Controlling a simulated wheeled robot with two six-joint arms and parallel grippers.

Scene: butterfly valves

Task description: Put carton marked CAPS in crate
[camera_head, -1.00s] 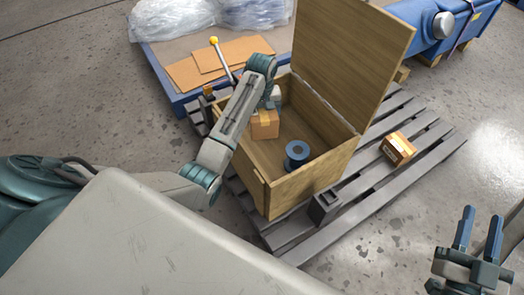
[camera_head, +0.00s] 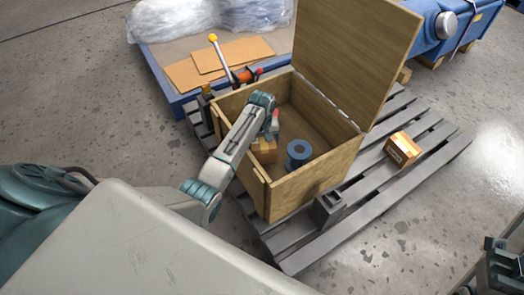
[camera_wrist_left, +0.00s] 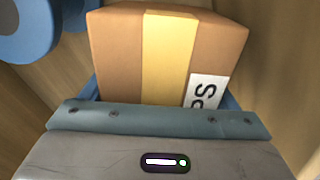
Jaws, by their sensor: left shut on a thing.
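The wooden crate (camera_head: 312,187) stands on the pallet with its hinged lid (camera_head: 352,55) open. My left gripper (camera_head: 268,136) reaches down inside the crate, near its left side. It is shut on a brown carton (camera_head: 264,154). In the left wrist view the carton (camera_wrist_left: 118,50) fills the space between the blue fingers, with yellow tape and a white label on which a partly cut-off "PS" shows. Whether the carton touches the crate floor I cannot tell. My right gripper (camera_head: 503,262) is partly cut off at the lower right; its fingers are unclear.
A blue spool (camera_head: 298,152) lies in the crate, right of the carton; it also shows in the left wrist view (camera_wrist_left: 22,32). Another labelled carton (camera_head: 402,150) sits on the pallet (camera_head: 378,188), right of the crate. A yellow-knobbed lever (camera_head: 222,60) stands behind the crate.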

